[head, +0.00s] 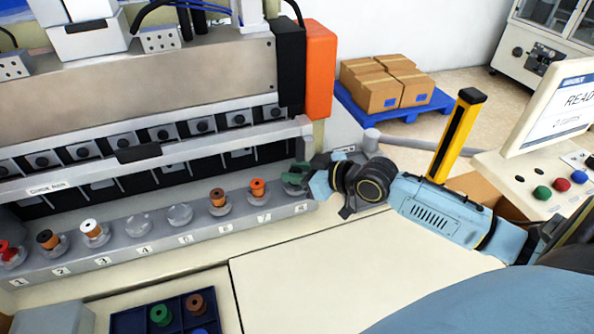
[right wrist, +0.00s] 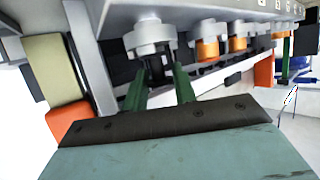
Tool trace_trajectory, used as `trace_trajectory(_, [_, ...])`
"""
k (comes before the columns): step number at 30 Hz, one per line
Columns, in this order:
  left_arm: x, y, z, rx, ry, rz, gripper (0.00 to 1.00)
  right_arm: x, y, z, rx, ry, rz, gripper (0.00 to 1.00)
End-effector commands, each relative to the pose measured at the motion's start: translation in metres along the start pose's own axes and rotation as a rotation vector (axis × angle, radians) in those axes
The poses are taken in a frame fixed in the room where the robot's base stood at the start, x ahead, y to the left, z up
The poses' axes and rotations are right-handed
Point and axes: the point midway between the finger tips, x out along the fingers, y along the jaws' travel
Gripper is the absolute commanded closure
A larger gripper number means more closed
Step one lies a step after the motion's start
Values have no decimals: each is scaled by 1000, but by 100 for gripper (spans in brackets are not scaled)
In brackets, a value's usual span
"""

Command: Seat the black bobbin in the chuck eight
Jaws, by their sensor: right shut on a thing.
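The black bobbin (right wrist: 155,72) is between the green fingers of my right gripper (right wrist: 160,90), against chuck eight (right wrist: 150,36) in the right wrist view, which looks upside down. I cannot tell whether it is fully down on the chuck. In the head view my right gripper (head: 305,177) reaches in from the right to chuck eight (head: 293,191) at the rail's right end, and its fingers and wrist hide the bobbin. My left gripper is not in view.
The rail (head: 205,232) holds orange-toned bobbins at chucks six (head: 218,198) and seven (head: 258,188), close beside the gripper. Chucks four (head: 138,225) and five (head: 180,215) are empty. A dark blue tray (head: 135,322) holds loose bobbins. The table (head: 320,270) in front is clear.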

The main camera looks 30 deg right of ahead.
Motion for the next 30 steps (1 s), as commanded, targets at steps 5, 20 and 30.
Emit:
trace_trajectory(5, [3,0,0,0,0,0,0,2,0,4,-1,0,0,94])
trace_trajectory(20, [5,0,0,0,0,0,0,3,0,7,-1,0,0,64])
trace_trajectory(30, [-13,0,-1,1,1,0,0,-18,0,6,-1,-3,1,64])
